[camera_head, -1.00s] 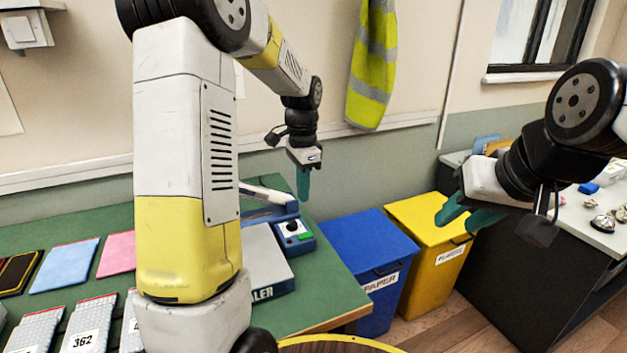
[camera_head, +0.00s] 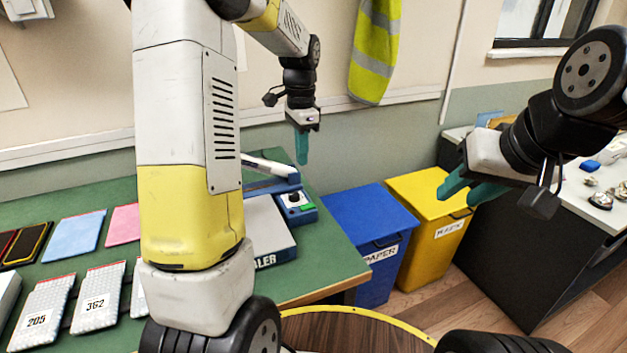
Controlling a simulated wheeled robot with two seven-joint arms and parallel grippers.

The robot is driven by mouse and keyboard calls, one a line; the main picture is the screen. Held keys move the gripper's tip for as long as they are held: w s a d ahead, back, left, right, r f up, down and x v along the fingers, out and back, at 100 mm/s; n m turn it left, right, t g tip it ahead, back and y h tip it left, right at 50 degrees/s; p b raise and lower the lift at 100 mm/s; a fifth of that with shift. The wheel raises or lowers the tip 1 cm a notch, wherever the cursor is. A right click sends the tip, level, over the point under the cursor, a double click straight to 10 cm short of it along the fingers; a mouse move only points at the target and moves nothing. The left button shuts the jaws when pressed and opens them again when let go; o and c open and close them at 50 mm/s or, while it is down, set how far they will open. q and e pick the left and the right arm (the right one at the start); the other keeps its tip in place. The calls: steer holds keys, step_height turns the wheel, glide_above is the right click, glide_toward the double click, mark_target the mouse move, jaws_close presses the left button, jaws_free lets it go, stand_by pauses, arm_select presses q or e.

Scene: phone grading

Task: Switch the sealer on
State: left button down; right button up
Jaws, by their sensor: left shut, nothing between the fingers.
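The sealer (camera_head: 272,228) stands on the green bench, with a white base and a blue body with a long arm at its back. Its blue end block (camera_head: 308,216) carries a green button or switch and a dark knob. My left arm hides the sealer's left part. My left gripper (camera_head: 302,148) points down above and behind the blue end block, apart from it, with its teal fingers shut and empty. My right gripper (camera_head: 462,188) is over the yellow bin at right, fingers spread open and empty.
A blue paper bin (camera_head: 365,222) and a yellow bin (camera_head: 427,207) stand right of the green bench (camera_head: 325,262). Grey numbered pouches (camera_head: 97,292) and blue and pink pads (camera_head: 74,230) lie at left. A hi-vis vest (camera_head: 375,50) hangs on the wall.

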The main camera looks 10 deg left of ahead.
mark_target(303, 206)
arm_select(q)
step_height(303, 206, down, 14)
stand_by(0.5)
steer(key=shift+f, duration=0.1)
